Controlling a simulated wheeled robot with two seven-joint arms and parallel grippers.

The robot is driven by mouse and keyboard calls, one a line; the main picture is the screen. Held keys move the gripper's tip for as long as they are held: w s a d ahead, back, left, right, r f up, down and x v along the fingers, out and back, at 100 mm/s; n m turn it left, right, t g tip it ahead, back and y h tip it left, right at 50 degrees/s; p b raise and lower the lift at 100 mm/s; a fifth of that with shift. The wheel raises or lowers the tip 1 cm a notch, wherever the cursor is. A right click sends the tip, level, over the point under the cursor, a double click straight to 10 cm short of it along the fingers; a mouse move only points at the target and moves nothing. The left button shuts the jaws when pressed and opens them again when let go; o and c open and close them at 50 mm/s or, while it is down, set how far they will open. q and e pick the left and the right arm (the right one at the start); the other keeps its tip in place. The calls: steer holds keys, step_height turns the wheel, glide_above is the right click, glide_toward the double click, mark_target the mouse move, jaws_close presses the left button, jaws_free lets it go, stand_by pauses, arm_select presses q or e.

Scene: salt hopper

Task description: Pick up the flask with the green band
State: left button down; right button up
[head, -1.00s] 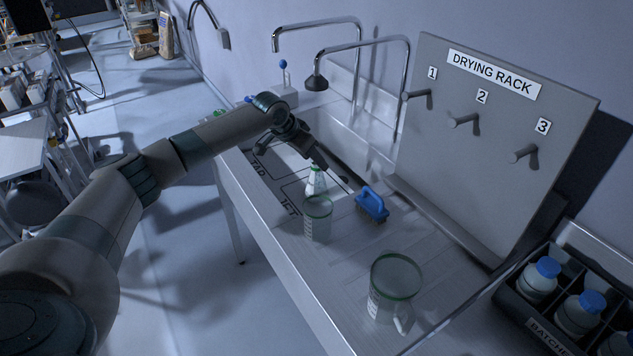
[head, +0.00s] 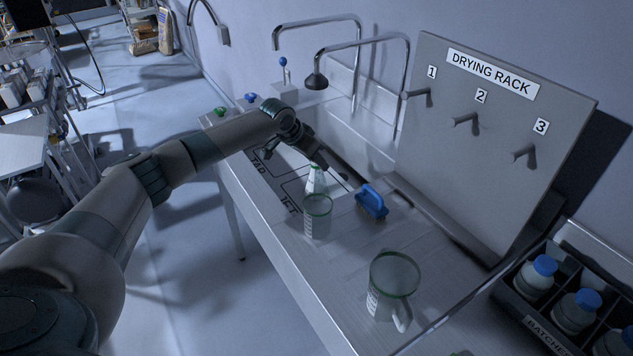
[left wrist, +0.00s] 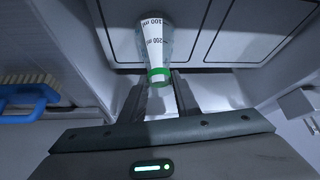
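The flask with the green band (head: 315,184) is a clear conical flask with white markings, upright on the sink bench behind a green-rimmed beaker. In the left wrist view the flask (left wrist: 155,40) shows its volume scale, and the green band (left wrist: 159,76) circles its neck. My left gripper (head: 325,165) is at the flask's top in the head view. In the left wrist view its fingers (left wrist: 160,95) lie on either side of the neck and look apart, with a narrow gap. Contact with the neck is not clear. My right gripper is not in view.
A green-rimmed beaker (head: 317,218) stands just in front of the flask. A blue brush (head: 371,203) lies to its right, and a green-rimmed jug (head: 393,283) stands nearer. The drying rack (head: 490,150) rises behind; a crate of blue-capped bottles (head: 510,300) is at the right.

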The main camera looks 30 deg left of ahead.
arm_select(q)
steer(key=shift+r, duration=0.15)
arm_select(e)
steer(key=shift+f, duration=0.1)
